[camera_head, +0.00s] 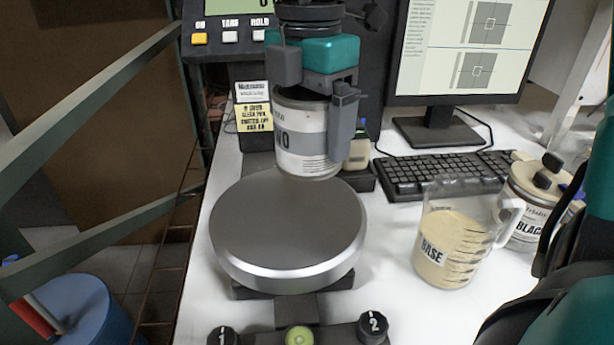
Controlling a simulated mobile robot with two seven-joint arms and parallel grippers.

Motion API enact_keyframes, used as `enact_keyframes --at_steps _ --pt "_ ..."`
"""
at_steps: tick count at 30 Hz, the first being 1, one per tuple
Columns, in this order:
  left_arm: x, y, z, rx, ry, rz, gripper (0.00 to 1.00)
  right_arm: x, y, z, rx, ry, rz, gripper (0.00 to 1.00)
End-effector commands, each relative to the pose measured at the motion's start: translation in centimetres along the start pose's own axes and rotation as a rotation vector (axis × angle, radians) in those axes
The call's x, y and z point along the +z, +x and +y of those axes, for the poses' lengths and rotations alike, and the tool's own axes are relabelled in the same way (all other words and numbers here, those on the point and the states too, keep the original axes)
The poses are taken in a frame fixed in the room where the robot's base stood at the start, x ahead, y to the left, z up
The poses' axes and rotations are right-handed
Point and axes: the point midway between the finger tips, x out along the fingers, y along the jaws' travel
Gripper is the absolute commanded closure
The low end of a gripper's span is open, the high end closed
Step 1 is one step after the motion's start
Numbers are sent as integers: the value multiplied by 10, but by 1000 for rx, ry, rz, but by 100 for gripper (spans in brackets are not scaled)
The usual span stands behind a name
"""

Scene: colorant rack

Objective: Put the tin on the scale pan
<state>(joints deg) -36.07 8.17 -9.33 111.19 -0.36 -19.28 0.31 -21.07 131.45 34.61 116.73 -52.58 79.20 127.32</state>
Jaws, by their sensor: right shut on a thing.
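The tin (304,140) is a grey-and-white labelled can, upright at the back edge of the scale pan in the picture. My right gripper (319,130) is shut on the tin, with a finger along each side. The scale pan (288,226) is a round, bare metal disc. The tin's base appears just above or behind the pan's far rim; I cannot tell whether they touch. My left gripper is not in view.
A glass jug (460,225) labelled BASE stands right of the pan, with a BLACK-labelled container (530,200) beside it. A keyboard (444,173) and monitor (462,55) stand behind. The scale's display (232,25) is at the back left. Knobs (372,325) sit in front of the pan.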

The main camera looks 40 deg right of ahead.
Motion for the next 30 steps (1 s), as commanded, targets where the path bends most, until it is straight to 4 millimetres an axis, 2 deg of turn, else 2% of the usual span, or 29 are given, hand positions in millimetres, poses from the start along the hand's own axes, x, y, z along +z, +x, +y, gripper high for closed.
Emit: enact_keyframes --at_steps 1,3,10,16,26,30 --pt "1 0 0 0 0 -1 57 0 12 0 -4 0 2 39" --pt "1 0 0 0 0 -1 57 0 24 0 -2 -1 2 39" --pt "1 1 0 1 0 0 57 0 45 0 -1 0 1 39" --pt "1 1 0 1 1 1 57 0 74 0 -2 1 1 39" --pt "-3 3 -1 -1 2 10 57 0 79 0 3 2 0 39" --pt "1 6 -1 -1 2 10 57 0 82 0 2 2 0 39"
